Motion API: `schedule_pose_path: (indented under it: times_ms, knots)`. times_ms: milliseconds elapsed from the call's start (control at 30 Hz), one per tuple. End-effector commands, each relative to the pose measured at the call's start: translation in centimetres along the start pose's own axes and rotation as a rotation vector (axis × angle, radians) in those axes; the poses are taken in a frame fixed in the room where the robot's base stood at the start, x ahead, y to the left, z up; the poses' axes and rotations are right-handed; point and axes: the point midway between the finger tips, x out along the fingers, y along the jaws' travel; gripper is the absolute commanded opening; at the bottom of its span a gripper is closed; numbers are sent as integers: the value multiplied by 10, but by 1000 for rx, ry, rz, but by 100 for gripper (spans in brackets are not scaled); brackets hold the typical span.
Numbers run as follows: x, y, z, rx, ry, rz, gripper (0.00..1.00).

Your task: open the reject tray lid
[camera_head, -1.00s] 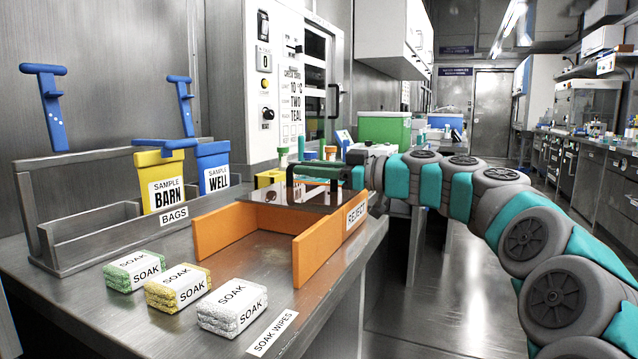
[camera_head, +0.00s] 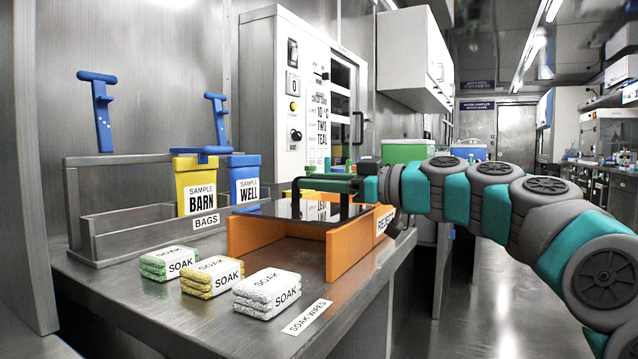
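The reject tray (camera_head: 348,250) is an orange open-fronted box on the steel bench, with a REJECT label on its right side. Its dark, glassy lid (camera_head: 290,212) lies flat over the tray, and part of the front is uncovered. A black handle (camera_head: 346,207) stands up from the lid. My gripper (camera_head: 322,183) reaches in from the right, with its teal fingers lying along both sides of the handle's bar, and looks shut on it. The fingers hide most of the bar.
Green, yellow and white soak wipes (camera_head: 267,293) lie in front of the tray. A steel bag rack (camera_head: 130,235) with a yellow sample bin (camera_head: 200,185) and a blue one (camera_head: 244,180) stands left. A white machine (camera_head: 300,90) stands behind. The aisle at right is open.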

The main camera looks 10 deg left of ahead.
Motion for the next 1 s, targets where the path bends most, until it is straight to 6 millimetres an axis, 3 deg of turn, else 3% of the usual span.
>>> schedule_pose_path:
  times_ms: [100,433,800,1000]
  knots:
    - [0,0,0,0,0,0,50]
    - [-6,1,0,0,1,2,50]
    - [-62,0,-1,0,3,1,50]
    - [-77,0,0,0,1,1,50]
